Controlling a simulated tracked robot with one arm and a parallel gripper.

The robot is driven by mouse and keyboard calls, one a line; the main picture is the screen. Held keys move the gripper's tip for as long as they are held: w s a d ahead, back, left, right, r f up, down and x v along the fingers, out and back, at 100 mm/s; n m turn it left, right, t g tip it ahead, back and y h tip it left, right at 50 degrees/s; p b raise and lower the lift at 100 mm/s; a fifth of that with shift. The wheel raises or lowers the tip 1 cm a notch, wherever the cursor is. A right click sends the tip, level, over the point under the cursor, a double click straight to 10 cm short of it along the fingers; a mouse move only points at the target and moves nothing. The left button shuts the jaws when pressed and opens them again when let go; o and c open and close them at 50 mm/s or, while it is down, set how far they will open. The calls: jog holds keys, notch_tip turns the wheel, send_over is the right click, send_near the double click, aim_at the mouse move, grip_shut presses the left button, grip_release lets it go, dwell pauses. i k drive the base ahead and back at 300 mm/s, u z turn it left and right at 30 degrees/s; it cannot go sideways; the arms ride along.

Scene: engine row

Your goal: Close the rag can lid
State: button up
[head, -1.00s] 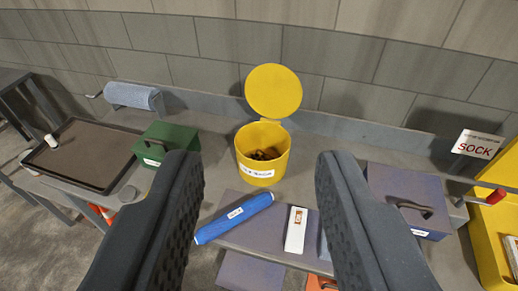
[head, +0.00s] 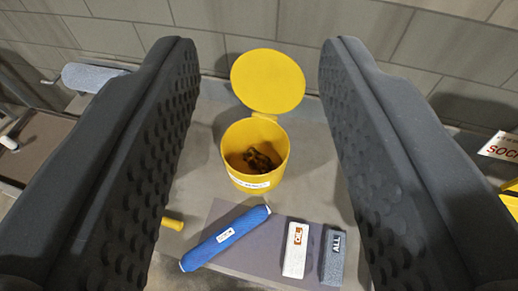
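The yellow rag can (head: 256,160) stands on the grey bench in the head view, with dark brown rags (head: 256,160) visible inside. Its round yellow lid (head: 268,80) is open, standing up at the back on a hinge. A white label is on the can's front. My gripper (head: 258,50) is open and empty. Its two dark padded fingers rise on the left and right of the can, with wide space between them. No finger appears to touch the can or lid.
A blue roll (head: 226,238), a white block marked OIL (head: 296,249) and a grey block marked ALL (head: 333,257) lie in front of the can on a grey mat (head: 262,262). A yellow piece (head: 173,223) shows by the left finger. A block wall stands behind.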

aim_at(268, 81)
jog(key=u, duration=1.55)
jog(key=k, duration=1.35)
jog(key=z, duration=1)
jog(key=i, duration=1)
jog(key=u, duration=0.1)
